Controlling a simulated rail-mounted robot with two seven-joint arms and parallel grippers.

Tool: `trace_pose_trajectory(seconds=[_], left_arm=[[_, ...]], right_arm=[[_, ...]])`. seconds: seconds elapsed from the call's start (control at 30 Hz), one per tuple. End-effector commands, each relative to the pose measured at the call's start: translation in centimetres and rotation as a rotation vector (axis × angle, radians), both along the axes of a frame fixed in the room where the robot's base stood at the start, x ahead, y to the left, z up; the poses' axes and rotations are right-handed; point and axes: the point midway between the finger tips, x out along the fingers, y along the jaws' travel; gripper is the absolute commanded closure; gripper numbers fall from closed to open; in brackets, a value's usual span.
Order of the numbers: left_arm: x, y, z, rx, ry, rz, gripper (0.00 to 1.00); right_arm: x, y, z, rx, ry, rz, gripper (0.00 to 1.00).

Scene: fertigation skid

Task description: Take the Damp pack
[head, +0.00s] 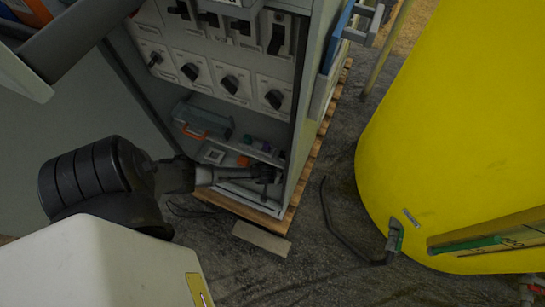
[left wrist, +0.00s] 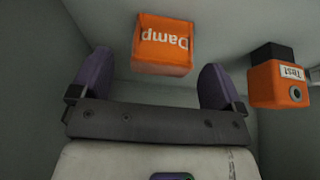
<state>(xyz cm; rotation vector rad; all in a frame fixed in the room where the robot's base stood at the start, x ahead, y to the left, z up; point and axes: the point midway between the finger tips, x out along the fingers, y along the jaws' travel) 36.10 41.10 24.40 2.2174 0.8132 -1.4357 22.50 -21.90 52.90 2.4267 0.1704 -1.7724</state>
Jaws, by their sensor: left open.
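The Damp pack (left wrist: 163,42) is an orange block with white "Damp" lettering, upside down in the left wrist view. It lies on a grey surface in the cabinet. My left gripper (left wrist: 156,65) is open, its two purple fingers spread either side of the pack's near end, with visible gaps on both sides. In the head view my left gripper (head: 268,175) reaches into the cabinet's lowest compartment. A small orange item (head: 243,161) shows just behind it, but its label cannot be read there. My right gripper is not in view.
An orange Test unit (left wrist: 280,82) with a black top stands to the right of my fingers. The cabinet (head: 303,120) has rotary switches above and a grey case (head: 203,118) on a shelf. A wooden pallet (head: 290,215) lies under it. A yellow tank (head: 450,130) stands right.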

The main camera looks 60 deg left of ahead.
Motion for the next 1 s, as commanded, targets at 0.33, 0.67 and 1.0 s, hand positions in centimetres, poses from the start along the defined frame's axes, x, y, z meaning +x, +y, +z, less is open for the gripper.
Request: trace_pose_trajectory(seconds=[0.33,0.67,1.0], left_arm=[[1.1,0.9,-3.1,0.002,0.0,-0.001,0.06],[1.1,0.9,-3.0,0.001,0.001,0.0,0.17],[1.0,0.9,-3.0,0.001,0.001,0.0,0.49]], right_arm=[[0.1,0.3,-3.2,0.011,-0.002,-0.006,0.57],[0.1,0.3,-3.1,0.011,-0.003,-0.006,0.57],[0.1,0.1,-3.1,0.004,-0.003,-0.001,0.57]])
